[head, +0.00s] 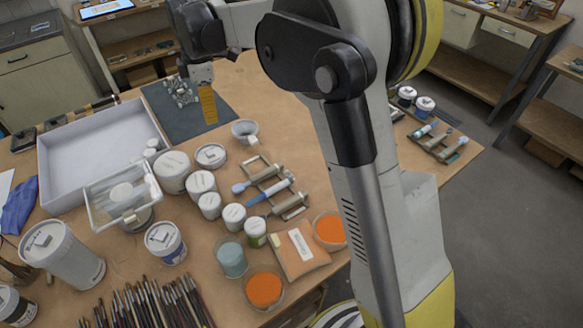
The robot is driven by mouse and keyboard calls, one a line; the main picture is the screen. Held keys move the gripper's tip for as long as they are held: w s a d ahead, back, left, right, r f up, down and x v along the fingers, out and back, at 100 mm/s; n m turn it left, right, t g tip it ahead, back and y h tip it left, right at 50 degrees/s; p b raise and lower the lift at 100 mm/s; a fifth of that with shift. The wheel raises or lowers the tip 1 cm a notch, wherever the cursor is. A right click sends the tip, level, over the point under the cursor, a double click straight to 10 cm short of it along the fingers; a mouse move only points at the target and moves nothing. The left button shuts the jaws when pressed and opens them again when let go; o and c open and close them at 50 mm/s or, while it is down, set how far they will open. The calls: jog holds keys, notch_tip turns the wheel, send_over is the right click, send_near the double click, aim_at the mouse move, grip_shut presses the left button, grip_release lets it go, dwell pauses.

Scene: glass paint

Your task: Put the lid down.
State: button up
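My gripper (202,76) is at the top left of centre, above the dark mat (222,122). A narrow orange-yellow piece (208,106) hangs upright just below it; I cannot tell whether it is held or what it is. The fingers are too small and partly hidden to read. No lid can be clearly made out at the gripper. A clear rectangular glass box (98,205) with a pale rim stands by the front of the large white tray (68,140), left of my gripper. White-topped jars stand to its right, including a large one (172,180).
Rollers on a metal rack (268,185), a small white mortar-like bowl (245,128), an orange packet (300,250), an orange bowl (264,289) and many brushes (150,305) crowd the wooden table. The mat's right part is bare.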

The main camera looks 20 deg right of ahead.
jog(key=s+d+r+m+t, duration=0.2)
jog(key=s+d+r+m, duration=0.2)
jog(key=s, duration=0.4)
jog(key=s+d+r+m+t, duration=0.1)
jog(key=s+d+r+m, duration=0.2)
jog(key=s+m, duration=0.35)
jog(key=s+d+f+m+t, duration=0.1)
jog(key=s+d+f+m, duration=0.1)
jog(key=s, duration=0.6)
jog(key=s+d+f+m+t, duration=0.2)
jog(key=s+f+m, duration=0.1)
jog(key=s, duration=0.5)
jog(key=shift+s+d+f+m, duration=0.2)
jog(key=shift+s+m, duration=0.05)
jog(key=shift+m, duration=0.6)
notch_tip(320, 180, down, 7)
jog(key=b, duration=0.7)
jog(key=shift+f, duration=0.15)
